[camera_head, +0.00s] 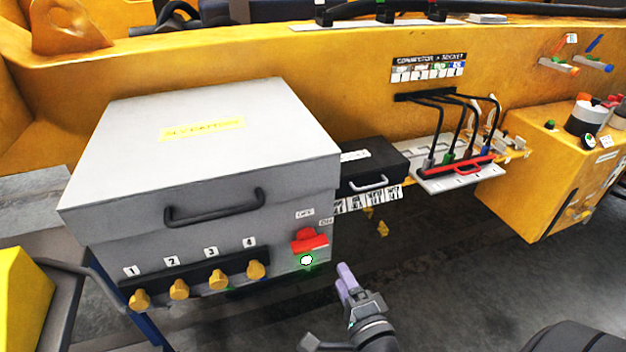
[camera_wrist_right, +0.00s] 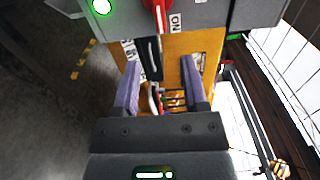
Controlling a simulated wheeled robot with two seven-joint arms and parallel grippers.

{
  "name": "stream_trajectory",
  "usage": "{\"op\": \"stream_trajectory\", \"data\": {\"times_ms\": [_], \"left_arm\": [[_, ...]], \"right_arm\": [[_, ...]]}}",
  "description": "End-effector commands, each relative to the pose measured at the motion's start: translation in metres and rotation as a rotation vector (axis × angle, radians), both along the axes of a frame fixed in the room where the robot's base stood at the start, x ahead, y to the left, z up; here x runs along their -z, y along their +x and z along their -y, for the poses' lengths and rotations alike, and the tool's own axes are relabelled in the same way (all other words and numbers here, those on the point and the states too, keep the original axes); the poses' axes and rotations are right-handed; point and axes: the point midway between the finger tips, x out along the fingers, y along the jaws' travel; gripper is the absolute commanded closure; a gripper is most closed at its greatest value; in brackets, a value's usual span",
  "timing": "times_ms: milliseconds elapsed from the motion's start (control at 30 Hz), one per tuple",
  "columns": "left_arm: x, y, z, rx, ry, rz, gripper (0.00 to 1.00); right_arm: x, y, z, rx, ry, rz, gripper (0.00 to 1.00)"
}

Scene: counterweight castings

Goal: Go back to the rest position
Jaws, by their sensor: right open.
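My right gripper (camera_head: 347,278) is open with nothing between its purple fingers. In the head view it is in front of the grey box, just right of and below the red switch handle (camera_head: 309,241). In the wrist view the right gripper (camera_wrist_right: 160,88) shows both fingers apart, with the red handle (camera_wrist_right: 157,14) beyond them at the top edge, beside an ON label. A gap shows between fingers and handle. The lamp (camera_head: 306,260) under the switch glows green. My left gripper is not in view.
The grey box (camera_head: 120,120) has its lid down, a black handle and several yellow knobs (camera_head: 217,280). A black case (camera_head: 375,160) sits beside it. Right of that are plugged black cables (camera_head: 462,110) and a yellow cabinet (camera_head: 520,170). The floor ahead of my gripper looks clear.

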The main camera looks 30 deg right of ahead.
Motion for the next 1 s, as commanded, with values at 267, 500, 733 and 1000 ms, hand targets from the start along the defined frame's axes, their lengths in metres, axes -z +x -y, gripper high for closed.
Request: {"op": "stream_trajectory", "data": {"times_ms": [267,500,733,1000], "left_arm": [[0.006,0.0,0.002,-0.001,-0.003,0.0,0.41],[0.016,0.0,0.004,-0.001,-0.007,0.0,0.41],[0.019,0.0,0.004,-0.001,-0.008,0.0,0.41],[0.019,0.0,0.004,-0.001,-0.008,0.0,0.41]], "right_arm": [[0.118,-0.023,-0.029,-0.191,-0.355,-0.392,0.44],[0.302,-0.173,-0.074,-0.924,-1.021,-1.048,0.44],[0.344,-0.282,-0.072,-1.471,-1.313,-1.248,0.44],[0.345,-0.29,-0.071,-1.515,-1.332,-1.257,0.44]]}}
